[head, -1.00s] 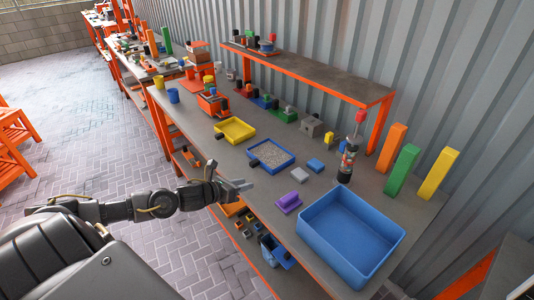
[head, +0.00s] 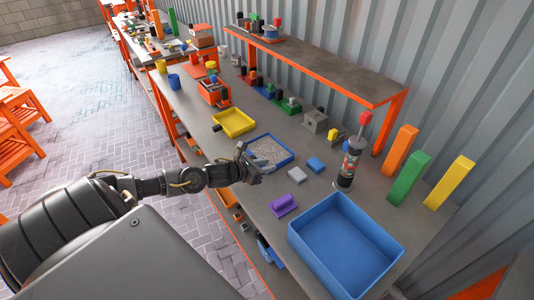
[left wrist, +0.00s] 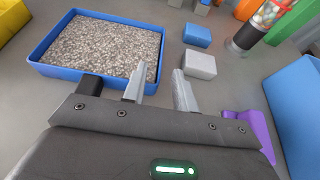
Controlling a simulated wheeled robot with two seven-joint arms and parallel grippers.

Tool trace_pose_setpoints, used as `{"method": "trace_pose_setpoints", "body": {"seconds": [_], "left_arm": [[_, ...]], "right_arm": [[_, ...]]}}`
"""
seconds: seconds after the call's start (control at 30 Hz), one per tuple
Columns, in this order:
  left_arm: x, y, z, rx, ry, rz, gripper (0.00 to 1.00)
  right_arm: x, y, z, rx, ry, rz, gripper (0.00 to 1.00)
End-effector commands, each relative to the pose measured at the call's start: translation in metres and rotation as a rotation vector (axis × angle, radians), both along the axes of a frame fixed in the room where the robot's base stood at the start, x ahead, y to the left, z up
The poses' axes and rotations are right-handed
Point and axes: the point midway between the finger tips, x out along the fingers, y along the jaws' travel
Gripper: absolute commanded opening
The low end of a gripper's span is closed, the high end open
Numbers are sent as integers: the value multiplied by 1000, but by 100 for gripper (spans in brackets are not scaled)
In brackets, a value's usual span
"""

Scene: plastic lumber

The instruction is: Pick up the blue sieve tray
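The blue sieve tray (head: 287,160) lies on the grey workbench, filled with grey gravel. In the left wrist view its blue rim (left wrist: 88,74) shows at the upper left, with a black handle (left wrist: 90,85) at its near edge. My right gripper is not in view.
A yellow tray (head: 233,122) is to the left. A bottle-like cylinder (head: 347,168) stands behind.

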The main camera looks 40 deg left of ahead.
Motion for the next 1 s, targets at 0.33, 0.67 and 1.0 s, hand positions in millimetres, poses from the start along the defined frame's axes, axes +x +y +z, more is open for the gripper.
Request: {"method": "trace_pose_setpoints", "body": {"seconds": [0.33,0.67,1.0], "left_arm": [[18,-7,-5,-2,-1,-5,28],[59,-17,-22,-3,0,-4,28],[63,-18,-25,-2,-1,-7,24]], "right_arm": [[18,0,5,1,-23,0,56],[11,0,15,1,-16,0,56],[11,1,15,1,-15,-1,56]]}}
